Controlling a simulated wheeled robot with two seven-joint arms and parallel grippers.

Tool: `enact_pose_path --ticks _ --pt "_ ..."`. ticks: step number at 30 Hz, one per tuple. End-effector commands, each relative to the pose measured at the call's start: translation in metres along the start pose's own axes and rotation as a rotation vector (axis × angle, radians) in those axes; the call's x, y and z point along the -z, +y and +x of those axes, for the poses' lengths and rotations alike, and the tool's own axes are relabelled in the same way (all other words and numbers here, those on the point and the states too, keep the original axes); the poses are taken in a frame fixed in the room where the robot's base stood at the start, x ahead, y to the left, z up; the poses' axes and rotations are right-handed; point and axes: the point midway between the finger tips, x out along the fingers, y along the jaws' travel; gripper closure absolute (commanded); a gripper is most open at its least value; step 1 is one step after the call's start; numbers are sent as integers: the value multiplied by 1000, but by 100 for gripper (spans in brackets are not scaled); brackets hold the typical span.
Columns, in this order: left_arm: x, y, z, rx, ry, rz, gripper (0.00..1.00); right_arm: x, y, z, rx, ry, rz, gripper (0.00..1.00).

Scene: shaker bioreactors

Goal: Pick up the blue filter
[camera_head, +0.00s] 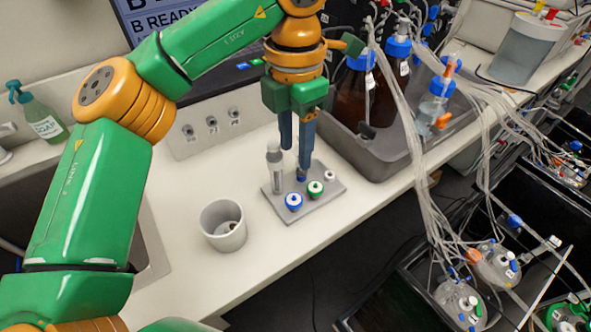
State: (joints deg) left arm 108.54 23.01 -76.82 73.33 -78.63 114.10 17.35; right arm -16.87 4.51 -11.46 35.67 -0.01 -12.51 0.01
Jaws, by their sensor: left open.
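A blue filter (294,201), a round blue piece with a white centre, sits at the front of a small grey tray (313,208) on the white counter. My right gripper is out of view.
A white cup (223,226) stands front left. A grey bin with bottles (382,160) is to the right, with hanging tubes (412,150). Bare counter (262,262) lies in front.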

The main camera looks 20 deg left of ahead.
Motion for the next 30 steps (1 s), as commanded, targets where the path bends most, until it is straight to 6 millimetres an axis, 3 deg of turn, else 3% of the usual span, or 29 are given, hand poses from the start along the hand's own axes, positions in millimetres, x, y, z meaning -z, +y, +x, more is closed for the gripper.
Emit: enact_pose_path --ticks 6,11,16,19,25,30 --pt "1 0 48 3 4 1 51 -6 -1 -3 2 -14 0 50" --pt "1 0 68 4 3 1 51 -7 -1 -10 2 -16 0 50" --pt "3 1 102 6 4 0 51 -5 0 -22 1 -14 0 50" --pt "2 1 113 5 1 0 51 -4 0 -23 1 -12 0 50" --pt "2 1 115 4 -1 0 51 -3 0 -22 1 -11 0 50" --pt "2 0 115 4 -1 1 97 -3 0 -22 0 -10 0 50"
